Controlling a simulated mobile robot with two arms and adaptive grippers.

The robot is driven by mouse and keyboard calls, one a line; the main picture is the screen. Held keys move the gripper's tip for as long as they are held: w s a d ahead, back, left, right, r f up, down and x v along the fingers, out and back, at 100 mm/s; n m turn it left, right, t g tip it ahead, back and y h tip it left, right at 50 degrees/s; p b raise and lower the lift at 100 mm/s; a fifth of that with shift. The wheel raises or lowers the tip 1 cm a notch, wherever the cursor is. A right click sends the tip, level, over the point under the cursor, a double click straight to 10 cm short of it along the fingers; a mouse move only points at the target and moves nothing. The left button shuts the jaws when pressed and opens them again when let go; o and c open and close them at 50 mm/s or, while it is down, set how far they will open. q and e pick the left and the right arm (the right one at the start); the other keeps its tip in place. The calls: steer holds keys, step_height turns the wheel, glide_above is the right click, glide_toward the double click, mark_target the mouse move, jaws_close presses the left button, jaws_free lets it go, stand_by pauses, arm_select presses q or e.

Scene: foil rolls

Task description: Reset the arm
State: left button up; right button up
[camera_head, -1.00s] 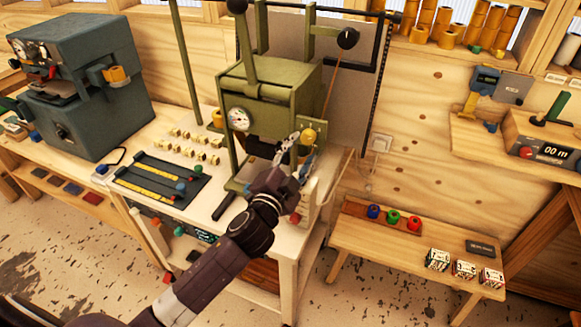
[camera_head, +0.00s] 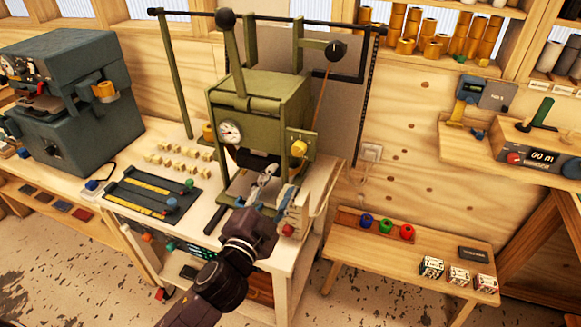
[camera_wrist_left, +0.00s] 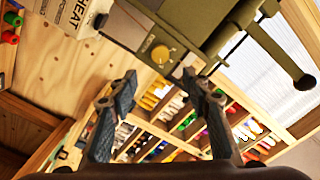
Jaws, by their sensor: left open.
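My left gripper (camera_head: 272,188) is in front of the green press machine (camera_head: 258,108), low by its front right side, above the white-topped workbench (camera_head: 221,226). In the left wrist view its two fingers (camera_wrist_left: 158,92) stand wide apart with nothing between them. Behind them, that view shows the machine's green body (camera_wrist_left: 165,22) with its yellow knob (camera_wrist_left: 160,54). My left arm comes up from the bottom of the head view. My right gripper is not in view.
A dark blue-grey machine (camera_head: 70,105) stands at the left. A black tray (camera_head: 150,193) and several small blocks lie on the bench. A low wooden bench (camera_head: 405,250) with three coloured spools and small boxes stands at the right. Shelves of rolls (camera_head: 430,30) hang behind.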

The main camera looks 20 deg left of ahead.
arm_select(q)
steer(key=s+a+f+n+g+y, duration=0.35)
steer(key=s+f+n+g, duration=0.4)
steer(key=s+f, duration=0.6)
steer(key=s+d+f+n+g+h, duration=0.15)
steer(key=s+f+g, duration=0.25)
steer(key=s, duration=0.4)
steer(key=s+d+f+g+h, duration=0.2)
steer(key=s+f+g, duration=0.15)
steer(key=s, duration=0.45)
step_height(320, 180, down, 29)
steer(key=b, duration=0.2)
steer(key=s+a+f+g+b, duration=0.2)
steer(key=s+a+f, duration=0.1)
steer(key=s+f, duration=1.5)
steer(key=shift+a+m+y, duration=0.2)
steer(key=shift+m+y, duration=0.1)
steer(key=shift+m, duration=0.1)
